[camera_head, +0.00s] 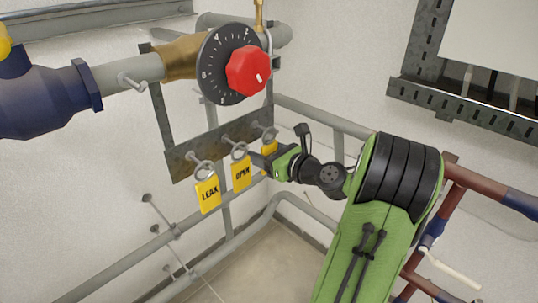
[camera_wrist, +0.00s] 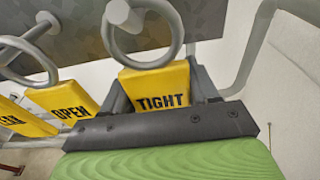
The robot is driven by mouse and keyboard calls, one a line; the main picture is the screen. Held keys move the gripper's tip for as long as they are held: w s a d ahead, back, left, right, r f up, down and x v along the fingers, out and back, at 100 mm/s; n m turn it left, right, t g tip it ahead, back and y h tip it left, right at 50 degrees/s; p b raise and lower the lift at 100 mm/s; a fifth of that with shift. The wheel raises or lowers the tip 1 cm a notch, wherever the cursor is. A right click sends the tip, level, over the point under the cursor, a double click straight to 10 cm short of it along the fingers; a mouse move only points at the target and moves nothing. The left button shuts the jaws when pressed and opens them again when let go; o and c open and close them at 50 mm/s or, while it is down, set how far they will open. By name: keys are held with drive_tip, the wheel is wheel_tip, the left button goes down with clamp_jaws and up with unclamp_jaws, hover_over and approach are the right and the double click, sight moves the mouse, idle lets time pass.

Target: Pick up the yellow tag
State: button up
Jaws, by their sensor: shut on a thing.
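Three yellow tags hang by metal rings from hooks on a dark metal plate. The tag reading LEAK (camera_head: 207,194) is at the left in the head view, and the tag reading OPEN (camera_head: 241,173) is in the middle. The rightmost tag is mostly hidden by my gripper (camera_head: 268,158) in the head view. In the wrist view this tag reads TIGHT (camera_wrist: 156,84), with its ring (camera_wrist: 143,30) still around the hook. My gripper (camera_wrist: 160,95) is shut on the TIGHT tag, with a dark finger on each side. The OPEN tag also shows in the wrist view (camera_wrist: 62,97).
The dark metal plate (camera_head: 190,158) with the hooks is behind the tags. Above it are a red knob (camera_head: 247,71) on a black dial (camera_head: 214,75) and a grey pipe. Grey pipes (camera_head: 325,122) run along the wall at right and below. A metal rack (camera_head: 470,105) is at upper right.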

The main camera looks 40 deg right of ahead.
sight(271, 152)
drive_tip(key=shift+s+r, duration=0.15)
drive_tip(key=shift+r, duration=0.05)
drive_tip(key=s+r+p, duration=0.3)
drive_tip(key=s, duration=0.4)
drive_tip(key=s+r+p, duration=0.3)
drive_tip(key=s+r, duration=0.1)
drive_tip(key=s, duration=0.2)
drive_tip(key=shift+s+d+r, duration=0.2)
drive_tip(key=shift+s+r, duration=0.1)
drive_tip(key=shift+s, duration=0.05)
drive_tip(key=shift+w+a+f+p, duration=0.1)
drive_tip(key=shift+w+f+p, duration=0.2)
drive_tip(key=shift+w+f, duration=1.4)
drive_tip(key=shift+w+f+p, duration=0.35)
drive_tip(key=shift+w+f, duration=0.1)
drive_tip(key=shift+w, duration=2.55)
drive_tip(key=shift+w+a+f+p, duration=0.1)
drive_tip(key=shift+w+f+p, duration=0.2)
drive_tip(key=shift+w+f, duration=1.4)
drive_tip(key=shift+w+r, duration=0.65)
drive_tip(key=shift+s+d+r+p, duration=0.1)
drive_tip(key=shift+s+p, duration=0.05)
drive_tip(key=shift+s, duration=1.9)
drive_tip(key=shift+s+d+r+p, duration=0.1)
drive_tip(key=shift+s+p, duration=0.05)
drive_tip(key=shift+s, duration=1.9)
